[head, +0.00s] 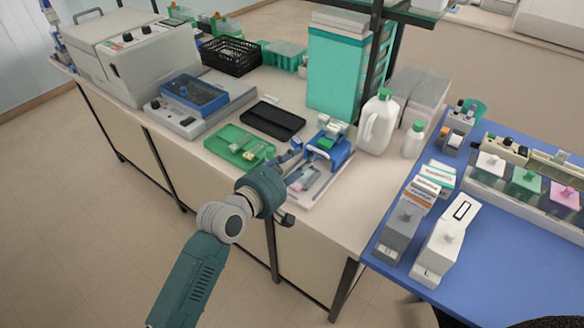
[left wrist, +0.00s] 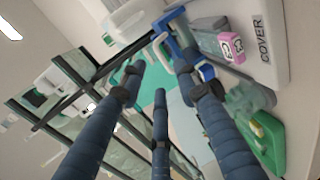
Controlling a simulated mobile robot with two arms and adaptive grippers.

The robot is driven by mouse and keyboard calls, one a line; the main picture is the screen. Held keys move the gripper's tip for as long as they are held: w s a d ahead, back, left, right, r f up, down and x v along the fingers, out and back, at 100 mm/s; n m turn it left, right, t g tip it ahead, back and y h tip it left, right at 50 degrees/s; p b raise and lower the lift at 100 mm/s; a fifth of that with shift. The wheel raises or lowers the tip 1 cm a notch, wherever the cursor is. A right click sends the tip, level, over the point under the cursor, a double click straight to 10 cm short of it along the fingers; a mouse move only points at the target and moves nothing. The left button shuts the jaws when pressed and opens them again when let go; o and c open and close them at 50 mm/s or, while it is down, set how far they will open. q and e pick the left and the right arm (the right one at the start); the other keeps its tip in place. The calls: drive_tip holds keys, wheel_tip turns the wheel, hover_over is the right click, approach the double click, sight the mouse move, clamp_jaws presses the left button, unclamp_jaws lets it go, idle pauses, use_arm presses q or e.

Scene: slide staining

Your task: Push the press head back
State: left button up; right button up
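The press (head: 328,147) is a blue device on a white base (head: 312,185) near the bench's front edge. Its blue frame (left wrist: 182,42) also shows in the left wrist view, beside a pink block (left wrist: 231,46) and the base marked COVER (left wrist: 262,70). I cannot make out clearly which part is the press head. My left gripper (head: 291,160) is just left of the press, low over the bench. In the left wrist view its three dark fingers (left wrist: 165,82) are spread with nothing between them. The right finger overlaps the blue frame; contact cannot be told. My right gripper is not in view.
A green tray (head: 222,147) lies left of the press and a black tray (head: 272,120) behind it. A white jug (head: 377,125) and a small bottle (head: 413,140) stand to the right. A tall teal box (head: 335,75) stands behind. The blue table (head: 400,273) is at right.

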use_arm(q)
drive_tip(key=v, duration=0.4)
drive_tip(key=shift+s, duration=0.1)
idle(0.3)
